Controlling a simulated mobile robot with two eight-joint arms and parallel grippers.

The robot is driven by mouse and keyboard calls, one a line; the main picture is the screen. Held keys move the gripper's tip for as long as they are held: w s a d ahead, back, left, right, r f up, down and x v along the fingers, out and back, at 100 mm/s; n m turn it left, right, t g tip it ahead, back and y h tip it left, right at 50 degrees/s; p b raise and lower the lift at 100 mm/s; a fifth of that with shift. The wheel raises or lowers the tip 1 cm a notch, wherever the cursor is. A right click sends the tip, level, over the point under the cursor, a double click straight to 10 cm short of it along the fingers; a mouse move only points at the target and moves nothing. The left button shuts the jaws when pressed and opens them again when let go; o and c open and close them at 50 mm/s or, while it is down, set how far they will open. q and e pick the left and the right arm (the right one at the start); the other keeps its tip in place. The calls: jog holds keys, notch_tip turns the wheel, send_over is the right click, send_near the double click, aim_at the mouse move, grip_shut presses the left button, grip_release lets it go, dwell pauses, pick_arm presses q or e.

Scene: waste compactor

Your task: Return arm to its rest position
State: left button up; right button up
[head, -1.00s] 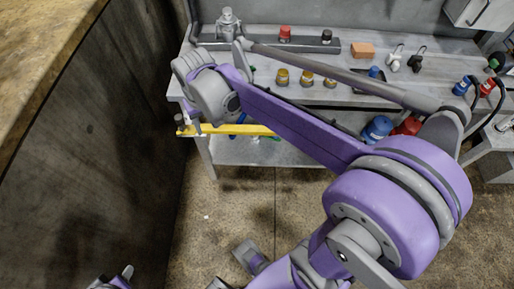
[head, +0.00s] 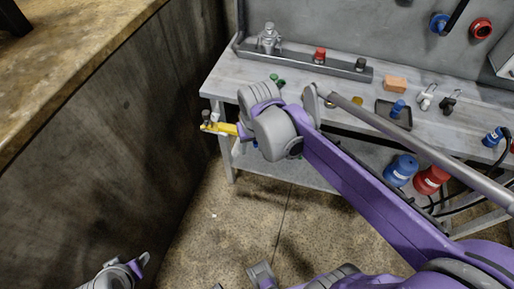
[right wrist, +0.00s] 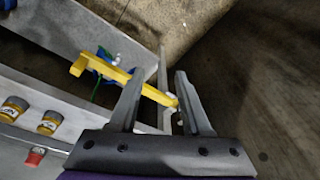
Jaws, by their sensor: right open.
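My right arm reaches in from the lower right of the head view, its wrist (head: 272,125) in front of the workbench's left end. In the right wrist view the right gripper (right wrist: 161,73) is open. Its two grey fingers stand apart, with nothing clearly held. A yellow bar (right wrist: 152,92) passes behind the fingers, its pale end showing between them. I cannot tell whether they touch it. The bar (head: 220,128) also shows left of the wrist, which hides the rest. What looks like my left gripper (head: 122,272) is at the lower left; its jaws are unclear.
The grey workbench (head: 225,78) carries a red-topped button (head: 320,55), an orange block (head: 395,84) and a dark tray (head: 392,118). Blue (head: 401,170) and red (head: 431,179) containers sit lower down. A dark wall (head: 120,140) stands at left. Bare floor (head: 230,215) lies between.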

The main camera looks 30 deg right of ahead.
jog(key=shift+w, duration=0.1)
dwell(0.4)
jog(key=s+a+n+t+p, duration=0.3)
jog(key=s+a, duration=0.1)
jog(key=s, duration=0.6)
jog(key=shift+f+p, duration=0.3)
jog(key=shift+p, duration=0.05)
